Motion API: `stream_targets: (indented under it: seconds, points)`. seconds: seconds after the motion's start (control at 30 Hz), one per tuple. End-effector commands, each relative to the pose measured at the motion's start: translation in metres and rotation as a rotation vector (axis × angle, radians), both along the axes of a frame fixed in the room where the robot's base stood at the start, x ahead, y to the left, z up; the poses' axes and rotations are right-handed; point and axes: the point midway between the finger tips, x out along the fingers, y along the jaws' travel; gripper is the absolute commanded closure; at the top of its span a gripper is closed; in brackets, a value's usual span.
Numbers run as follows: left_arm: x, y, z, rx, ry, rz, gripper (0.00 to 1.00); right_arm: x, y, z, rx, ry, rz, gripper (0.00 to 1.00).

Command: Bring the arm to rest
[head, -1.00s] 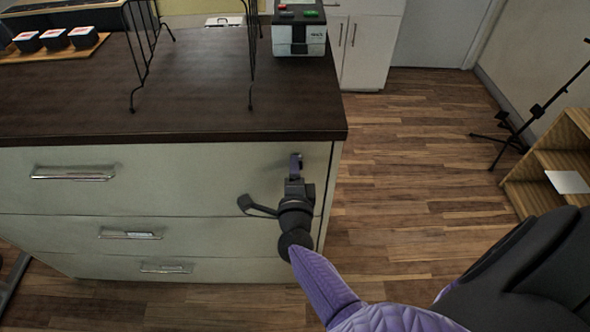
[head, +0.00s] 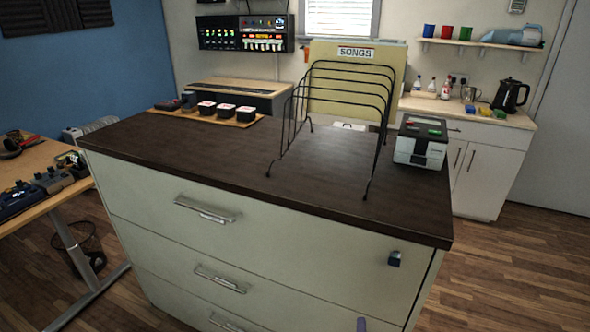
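No full arm shows in the head view. A small purple tip (head: 361,324) pokes in at the bottom edge, in front of the drawer unit; it looks like a fingertip of my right gripper, and the rest is below the picture. Whether that gripper is open or shut cannot be seen. My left gripper is not in view. The drawer unit (head: 290,255) has a dark top and several pale drawers, which look shut. A small blue-and-dark fitting (head: 394,258) sits at the right end of its top drawer front, with nothing touching it.
A wooden desk (head: 40,185) is at left. Floor (head: 500,270) at right is clear.

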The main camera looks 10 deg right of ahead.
Motion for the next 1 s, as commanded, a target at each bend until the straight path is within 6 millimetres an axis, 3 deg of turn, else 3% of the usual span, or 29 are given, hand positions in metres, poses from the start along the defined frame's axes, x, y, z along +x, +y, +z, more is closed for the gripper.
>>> stream_targets:
  seconds: [0.03,0.1,0.17,0.23,0.3,0.4,0.5,0.63,1.0]
  points:
    - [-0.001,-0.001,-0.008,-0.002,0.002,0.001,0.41,-0.023,0.013,-0.047,-0.111,0.156,0.127,0.51]
    - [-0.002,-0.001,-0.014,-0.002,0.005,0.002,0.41,-0.067,0.032,-0.107,-0.281,0.388,0.342,0.51]
    - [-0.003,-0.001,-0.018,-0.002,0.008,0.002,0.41,-0.113,0.04,-0.153,-0.412,0.572,0.526,0.51]
    - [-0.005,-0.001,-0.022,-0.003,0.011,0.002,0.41,-0.174,0.042,-0.196,-0.547,0.772,0.737,0.51]
    - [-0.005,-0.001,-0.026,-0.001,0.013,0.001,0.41,-0.234,0.037,-0.228,-0.66,0.946,0.937,0.51]
    - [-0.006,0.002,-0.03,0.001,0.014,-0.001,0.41,-0.307,0.024,-0.252,-0.776,1.134,1.174,0.51]
    - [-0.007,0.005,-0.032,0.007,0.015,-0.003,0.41,-0.352,0.011,-0.26,-0.844,1.246,1.33,0.51]
    - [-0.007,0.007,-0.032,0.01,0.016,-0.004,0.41,-0.373,0.004,-0.262,-0.874,1.297,1.404,0.51]
    - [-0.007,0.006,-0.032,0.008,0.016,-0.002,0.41,-0.372,0.005,-0.261,-0.873,1.294,1.401,0.51]
